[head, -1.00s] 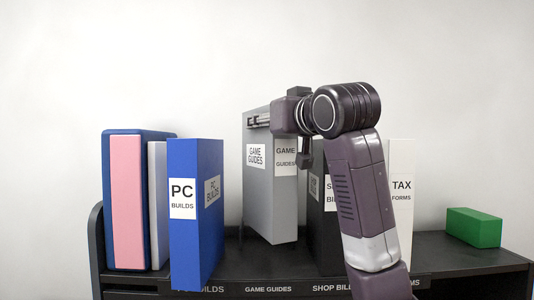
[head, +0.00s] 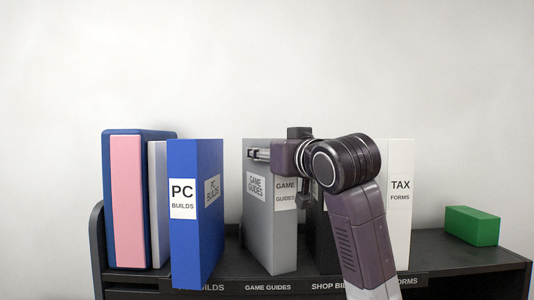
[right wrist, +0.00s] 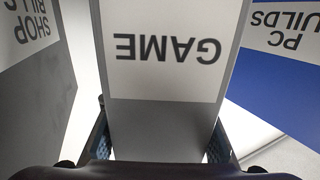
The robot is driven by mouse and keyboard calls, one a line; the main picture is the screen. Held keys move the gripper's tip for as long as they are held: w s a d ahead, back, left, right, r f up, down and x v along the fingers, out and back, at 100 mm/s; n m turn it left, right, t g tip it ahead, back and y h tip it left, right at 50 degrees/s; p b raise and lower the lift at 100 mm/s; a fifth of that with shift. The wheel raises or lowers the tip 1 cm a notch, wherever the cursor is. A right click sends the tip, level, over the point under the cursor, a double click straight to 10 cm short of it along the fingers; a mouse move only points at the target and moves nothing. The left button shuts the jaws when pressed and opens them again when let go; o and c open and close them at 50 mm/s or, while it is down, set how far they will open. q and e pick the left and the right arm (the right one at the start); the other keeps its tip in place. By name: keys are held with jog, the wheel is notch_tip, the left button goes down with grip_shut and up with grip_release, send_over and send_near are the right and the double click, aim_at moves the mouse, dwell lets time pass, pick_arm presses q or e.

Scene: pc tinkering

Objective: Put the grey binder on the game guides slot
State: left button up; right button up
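The grey binder (head: 272,235), labelled GAME GUIDES, is upright above the GAME GUIDES shelf label (head: 268,288), between the blue and black binders. Its base is at or very near the shelf; I cannot tell if it touches. My right gripper (head: 258,154) is shut on its upper part. In the right wrist view the fingers (right wrist: 160,150) flank the grey binder (right wrist: 160,125) on both sides, with its upside-down GAME label facing the camera. My left gripper is not in view.
The blue PC BUILDS binder (head: 197,240) stands left. A black SHOP BILLS binder (head: 318,240), partly hidden by my arm, and a white TAX FORMS binder (head: 401,225) stand right. Pink-and-blue items (head: 127,200) fill the far left. A green block (head: 472,226) lies on the shelf (head: 460,256) at right.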

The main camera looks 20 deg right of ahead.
jog(key=shift+o, duration=0.8)
jog(key=shift+s, duration=0.1)
jog(key=s+d+b, duration=0.1)
jog(key=s+b, duration=0.4)
jog(key=s, duration=0.6)
jog(key=shift+s+d, duration=0.15)
jog(key=shift+s, duration=0.25)
